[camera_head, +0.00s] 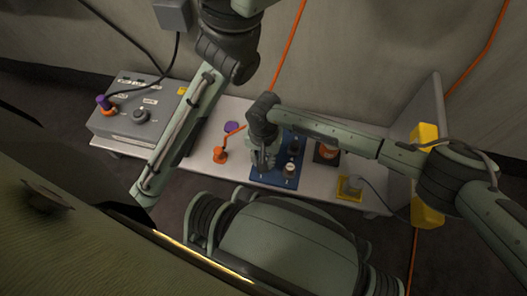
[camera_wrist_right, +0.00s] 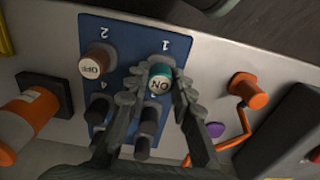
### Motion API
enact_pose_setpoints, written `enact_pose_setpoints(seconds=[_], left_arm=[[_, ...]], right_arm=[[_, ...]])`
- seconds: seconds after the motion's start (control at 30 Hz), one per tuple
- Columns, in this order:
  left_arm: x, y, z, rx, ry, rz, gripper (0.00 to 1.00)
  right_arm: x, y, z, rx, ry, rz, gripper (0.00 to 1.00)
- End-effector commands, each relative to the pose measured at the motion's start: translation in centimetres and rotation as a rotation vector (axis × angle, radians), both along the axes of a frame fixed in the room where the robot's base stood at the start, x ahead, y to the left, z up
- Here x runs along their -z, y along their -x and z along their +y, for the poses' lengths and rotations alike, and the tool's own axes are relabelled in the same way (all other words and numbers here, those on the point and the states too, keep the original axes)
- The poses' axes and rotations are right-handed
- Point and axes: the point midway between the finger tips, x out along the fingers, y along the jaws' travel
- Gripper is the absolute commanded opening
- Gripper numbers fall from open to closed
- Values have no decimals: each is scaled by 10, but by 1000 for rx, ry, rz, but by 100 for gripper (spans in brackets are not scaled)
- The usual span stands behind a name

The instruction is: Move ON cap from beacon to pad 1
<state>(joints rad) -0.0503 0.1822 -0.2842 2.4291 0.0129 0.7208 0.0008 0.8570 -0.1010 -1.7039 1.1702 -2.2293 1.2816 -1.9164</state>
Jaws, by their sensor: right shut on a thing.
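The ON cap (camera_wrist_right: 160,82) is a teal cap with a pale face reading ON, seen in the right wrist view. My right gripper (camera_wrist_right: 158,100) is shut on it, one finger on each side. The cap is over pad 1 of the blue board (camera_wrist_right: 125,50), just below the printed 1; I cannot tell if it touches the board. In the head view my right gripper (camera_head: 264,160) is over the left part of the board (camera_head: 273,183) and hides the cap. An orange cylinder on a dark base (camera_head: 327,152), possibly the beacon, stands right of the board. My left gripper does not show.
A red-brown OFF cap (camera_wrist_right: 95,64) stands at pad 2, with dark caps (camera_wrist_right: 98,108) below. An orange piece with a bent rod (camera_head: 220,155) and a purple disc (camera_head: 232,127) are left of the board. A grey box (camera_head: 128,125) sits at the far left, a yellow fixture (camera_head: 350,188) at right.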

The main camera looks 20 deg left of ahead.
Motion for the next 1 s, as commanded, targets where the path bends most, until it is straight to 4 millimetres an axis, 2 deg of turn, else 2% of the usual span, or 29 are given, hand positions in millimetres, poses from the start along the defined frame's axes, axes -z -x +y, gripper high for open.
enact_pose_setpoints(seconds=[0.9, 0.93, 1.0], left_arm=[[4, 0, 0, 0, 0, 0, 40], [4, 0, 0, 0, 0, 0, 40], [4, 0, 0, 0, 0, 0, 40]], right_arm=[[4, 0, 0, 0, 0, 1, 0], [4, 0, 0, 0, 0, 1, 24], [5, 0, 0, 0, 0, 1, 33]])
